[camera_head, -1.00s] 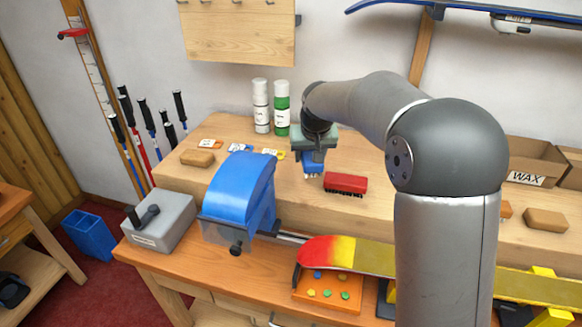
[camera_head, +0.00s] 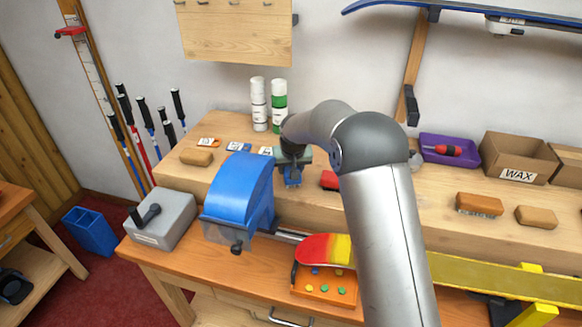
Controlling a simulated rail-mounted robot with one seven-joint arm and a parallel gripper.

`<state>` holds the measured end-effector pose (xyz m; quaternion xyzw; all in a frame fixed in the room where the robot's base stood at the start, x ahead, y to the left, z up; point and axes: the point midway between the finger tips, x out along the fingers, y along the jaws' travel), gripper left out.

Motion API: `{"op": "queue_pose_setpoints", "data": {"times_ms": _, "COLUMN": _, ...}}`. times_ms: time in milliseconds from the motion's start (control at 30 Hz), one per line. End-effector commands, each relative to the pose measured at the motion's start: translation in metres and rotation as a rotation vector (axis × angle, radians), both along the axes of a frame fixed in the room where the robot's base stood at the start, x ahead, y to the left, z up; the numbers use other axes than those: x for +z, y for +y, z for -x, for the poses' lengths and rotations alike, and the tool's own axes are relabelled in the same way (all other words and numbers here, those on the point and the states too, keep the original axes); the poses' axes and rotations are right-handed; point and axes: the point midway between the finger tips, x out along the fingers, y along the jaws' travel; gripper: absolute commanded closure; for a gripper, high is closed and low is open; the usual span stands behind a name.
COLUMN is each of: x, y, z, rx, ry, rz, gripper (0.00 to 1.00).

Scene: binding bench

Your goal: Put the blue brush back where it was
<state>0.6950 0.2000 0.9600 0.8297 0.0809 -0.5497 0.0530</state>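The blue brush (camera_head: 292,179) hangs bristles down below my gripper (camera_head: 292,164), over the raised wooden shelf of the bench. My gripper looks shut on its top, though the fingers are small and dark at this size. I cannot tell whether the bristles touch the shelf. The red brush (camera_head: 328,180) lies on the shelf just right of the blue one, and my arm hides its right part.
A blue vise-like machine (camera_head: 240,190) stands close at the left. White (camera_head: 258,103) and green-white bottles (camera_head: 279,100) stand behind my gripper. Small labelled packs (camera_head: 238,146) lie to the left.

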Motion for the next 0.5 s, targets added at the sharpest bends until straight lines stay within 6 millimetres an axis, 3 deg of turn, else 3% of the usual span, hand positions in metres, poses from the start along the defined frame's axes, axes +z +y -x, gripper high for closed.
{"op": "queue_pose_setpoints", "data": {"times_ms": 200, "x": -0.0047, "y": 0.0000, "z": 0.0001, "rx": 0.000, "ry": 0.000, "rz": 0.000, "gripper": 0.78}}
{"op": "queue_pose_setpoints", "data": {"times_ms": 233, "x": -0.0046, "y": 0.0000, "z": 0.0002, "rx": 0.000, "ry": 0.001, "rz": 0.000, "gripper": 0.50}}
{"op": "queue_pose_setpoints", "data": {"times_ms": 300, "x": -0.0034, "y": 0.0000, "z": 0.0002, "rx": 0.000, "ry": 0.001, "rz": 0.000, "gripper": 0.31}}
{"op": "queue_pose_setpoints", "data": {"times_ms": 500, "x": -0.0035, "y": -0.0001, "z": 0.0002, "rx": 0.000, "ry": 0.001, "rz": 0.000, "gripper": 0.31}}
